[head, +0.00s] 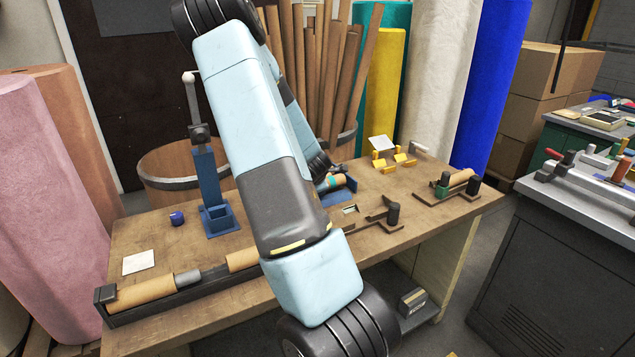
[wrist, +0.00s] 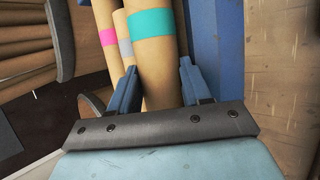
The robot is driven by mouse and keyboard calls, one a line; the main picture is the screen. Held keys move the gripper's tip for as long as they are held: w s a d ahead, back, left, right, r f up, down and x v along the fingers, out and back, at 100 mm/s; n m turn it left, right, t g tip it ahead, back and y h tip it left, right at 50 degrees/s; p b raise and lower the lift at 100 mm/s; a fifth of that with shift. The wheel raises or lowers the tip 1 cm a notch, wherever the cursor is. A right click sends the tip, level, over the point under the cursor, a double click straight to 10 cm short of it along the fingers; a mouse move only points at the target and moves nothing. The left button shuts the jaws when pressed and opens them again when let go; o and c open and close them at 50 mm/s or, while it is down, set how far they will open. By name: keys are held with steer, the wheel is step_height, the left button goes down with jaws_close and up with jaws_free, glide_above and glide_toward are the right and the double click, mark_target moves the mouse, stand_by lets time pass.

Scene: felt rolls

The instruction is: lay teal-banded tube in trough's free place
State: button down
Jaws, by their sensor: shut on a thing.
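In the wrist view my gripper (wrist: 158,72) has its two blue fingers on either side of the teal-banded tube (wrist: 155,58), a tan cardboard tube, and is shut on it. Tubes with a pink band (wrist: 107,36) and a grey band (wrist: 125,48) lie right beside it. In the head view the teal-banded tube (head: 337,181) shows just past my arm, at the blue holder (head: 343,196). My arm hides most of the gripper there.
A blue stand (head: 212,190) rises from the table left of my arm, with a small blue jar (head: 177,218) and a white card (head: 139,262) nearby. Dark fixtures (head: 392,214) and yellow blocks (head: 393,160) stand to the right. The table's middle left is clear.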

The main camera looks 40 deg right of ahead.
steer(key=shift+f, duration=0.3)
stand_by(0.5)
steer(key=shift+c, duration=2.4)
jaws_free()
steer(key=shift+o, duration=0.3)
steer(key=shift+s+f, duration=0.1)
steer(key=shift+s, duration=0.05)
steer(key=shift+s+a+f, duration=0.1)
steer(key=c, duration=0.5)
steer(key=shift+o, duration=0.7)
steer(key=shift+c, duration=0.3)
